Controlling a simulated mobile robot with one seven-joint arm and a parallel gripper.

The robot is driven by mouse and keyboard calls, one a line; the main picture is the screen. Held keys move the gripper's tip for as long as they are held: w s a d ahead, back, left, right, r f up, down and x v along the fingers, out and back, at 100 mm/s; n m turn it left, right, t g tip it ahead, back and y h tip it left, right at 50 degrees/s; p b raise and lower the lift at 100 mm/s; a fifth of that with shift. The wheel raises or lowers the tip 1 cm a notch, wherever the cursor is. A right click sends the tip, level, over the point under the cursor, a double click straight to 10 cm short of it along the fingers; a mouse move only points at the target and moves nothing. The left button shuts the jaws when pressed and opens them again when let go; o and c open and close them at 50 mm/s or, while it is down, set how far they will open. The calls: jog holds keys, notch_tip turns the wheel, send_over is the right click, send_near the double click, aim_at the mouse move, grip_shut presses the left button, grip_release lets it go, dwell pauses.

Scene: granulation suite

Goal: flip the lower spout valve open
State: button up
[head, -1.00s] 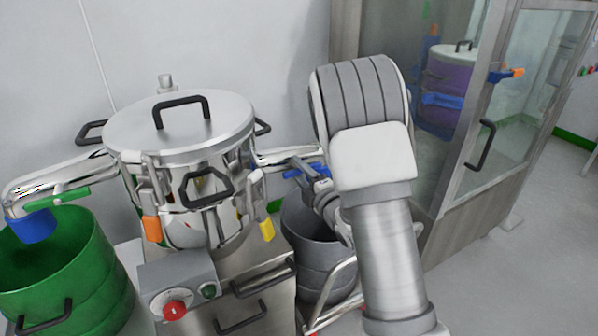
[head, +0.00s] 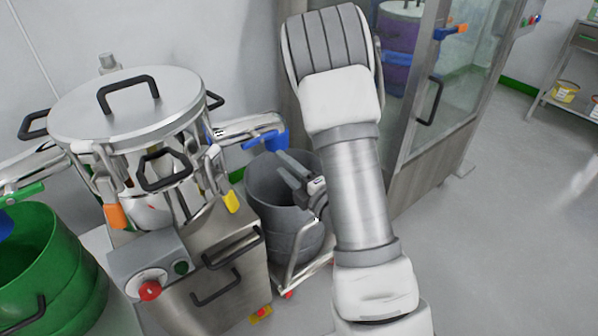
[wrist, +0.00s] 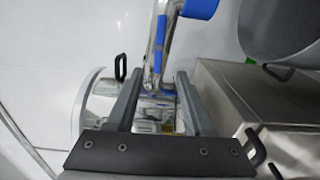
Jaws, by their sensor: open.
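A shiny metal spout (head: 232,129) leaves the right side of the lidded steel vessel (head: 125,110), with a blue valve handle (head: 260,139) and a blue outlet end. In the wrist view the spout (wrist: 153,62) lies ahead between the finger lines, its blue handle (wrist: 161,32) running roughly along the pipe. The blue outlet (wrist: 201,8) is at the top. My gripper (head: 284,164) is open and empty, below and right of the handle, apart from it in the head view. Its fingers also show in the wrist view (wrist: 160,76). A second spout with a green handle (head: 22,193) is at left.
A grey bin (head: 262,196) on a wheeled frame (head: 305,268) stands under the right spout, close to my gripper. A green bin (head: 60,262) is at left. A control box with a red knob (head: 150,290) fronts the vessel. A glazed cabinet (head: 400,150) stands right; floor beyond is clear.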

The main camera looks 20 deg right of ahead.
jog(key=shift+p+v, duration=2.55)
jog(key=shift+p, duration=0.25)
jog(key=shift+r, duration=0.1)
